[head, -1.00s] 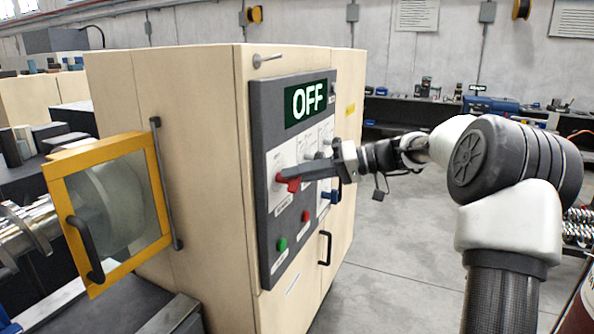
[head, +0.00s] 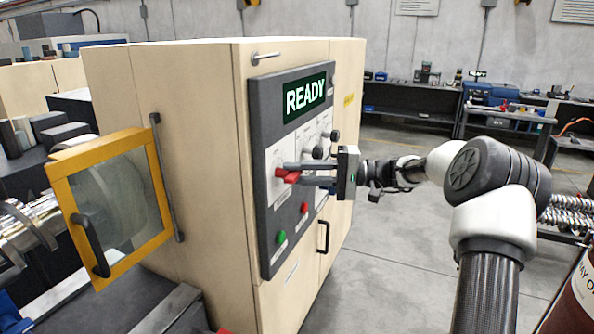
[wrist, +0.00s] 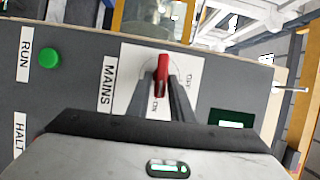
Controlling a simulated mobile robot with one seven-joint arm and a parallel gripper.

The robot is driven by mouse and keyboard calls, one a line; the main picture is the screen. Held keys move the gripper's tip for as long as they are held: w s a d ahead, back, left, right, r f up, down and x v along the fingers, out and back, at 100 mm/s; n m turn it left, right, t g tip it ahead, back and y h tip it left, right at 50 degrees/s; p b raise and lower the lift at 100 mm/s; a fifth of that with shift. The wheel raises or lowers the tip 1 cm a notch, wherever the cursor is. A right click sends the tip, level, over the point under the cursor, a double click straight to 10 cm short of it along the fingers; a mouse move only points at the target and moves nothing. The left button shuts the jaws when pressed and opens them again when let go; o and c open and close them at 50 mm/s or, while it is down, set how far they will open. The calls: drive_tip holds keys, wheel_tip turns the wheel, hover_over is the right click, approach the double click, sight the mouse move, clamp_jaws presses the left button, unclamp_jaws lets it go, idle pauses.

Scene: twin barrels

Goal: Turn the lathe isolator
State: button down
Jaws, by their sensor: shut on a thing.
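The lathe isolator is a red rotary handle (head: 287,176) on the grey control panel (head: 262,110) of the cream lathe cabinet. In the wrist view the red handle (wrist: 161,76) sits on a white plate marked MAINS, with OFF and ON labels, and its length runs toward the ON side. My gripper (head: 290,173) reaches in from the right, its two fingers on either side of the handle, shut on it. In the wrist view the fingers (wrist: 164,85) flank the handle. The display (head: 306,95) above reads READY.
A green RUN button (wrist: 48,57) and a red button (head: 304,207) sit lower on the panel. A dark knob (head: 335,135) stands out near my gripper. A yellow-framed guard door (head: 165,195) is at the left.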

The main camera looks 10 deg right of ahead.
drive_tip(key=shift+m, duration=0.3)
drive_tip(key=c, duration=1.8)
unclamp_jaws()
drive_tip(key=shift+o, duration=0.2)
drive_tip(key=b+v, duration=0.1)
drive_tip(key=v, duration=1.6)
drive_tip(key=shift+d+f+b, duration=0.2)
drive_tip(key=shift+b, duration=0.1)
drive_tip(key=shift+s, duration=0.15)
